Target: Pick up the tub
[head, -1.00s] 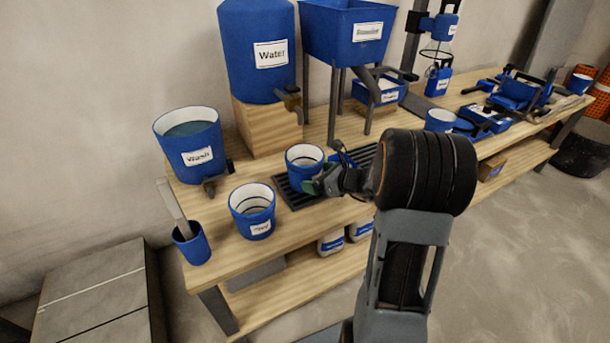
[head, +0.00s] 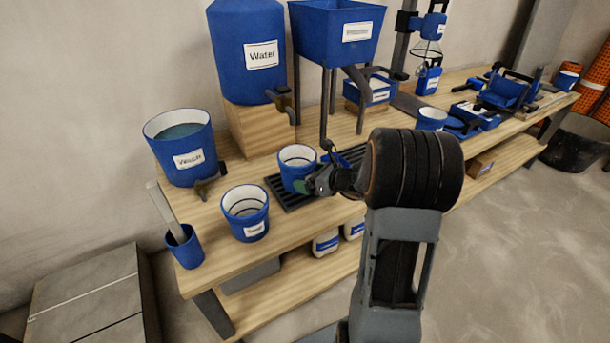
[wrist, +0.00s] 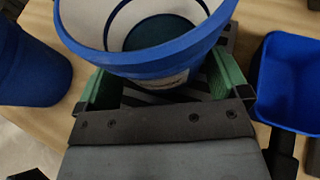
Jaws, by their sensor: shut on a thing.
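The tub (head: 297,170) is a small blue round vessel with a white inside. It stands upright over the dark slatted tray (head: 281,194) on the bench; I cannot tell if its base touches the slats. My gripper (head: 310,184) is at its near right side, shut on it. In the wrist view the tub (wrist: 150,70) fills the upper middle, and the green fingers of my gripper (wrist: 165,88) lie on either side of it. The tub's label is mostly hidden by my gripper.
A similar blue tub (head: 246,214) stands in front, left of the tray. A wash bucket (head: 181,147) and a cup with a tool (head: 184,246) are farther left. The water tank (head: 241,60) and hopper (head: 336,38) stand behind. A blue bin (wrist: 290,85) is close at right in the wrist view.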

